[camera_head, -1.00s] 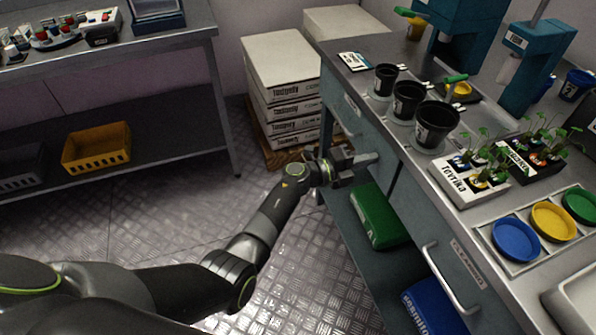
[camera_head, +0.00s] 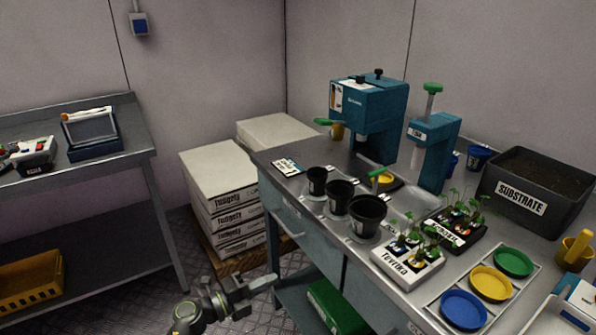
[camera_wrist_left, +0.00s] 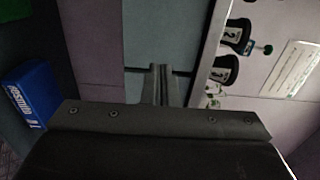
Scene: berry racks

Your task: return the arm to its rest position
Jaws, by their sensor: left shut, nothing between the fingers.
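My left gripper (camera_head: 262,284) is at the bottom of the head view, in front of the workbench's drawer front (camera_head: 311,241) and below its top. Its fingers are shut with nothing between them. In the left wrist view the closed fingers (camera_wrist_left: 159,84) point toward the blue-grey bench front, with a gap I cannot judge. Only the gripper and wrist of my left arm show in the head view; the rest is out of frame. My right gripper is not in view.
The bench holds black pots (camera_head: 367,214), seedling trays (camera_head: 408,260), coloured dishes (camera_head: 463,309) and a substrate bin (camera_head: 533,192). Stacked boxes (camera_head: 221,200) stand left of it. Open floor lies left of the gripper.

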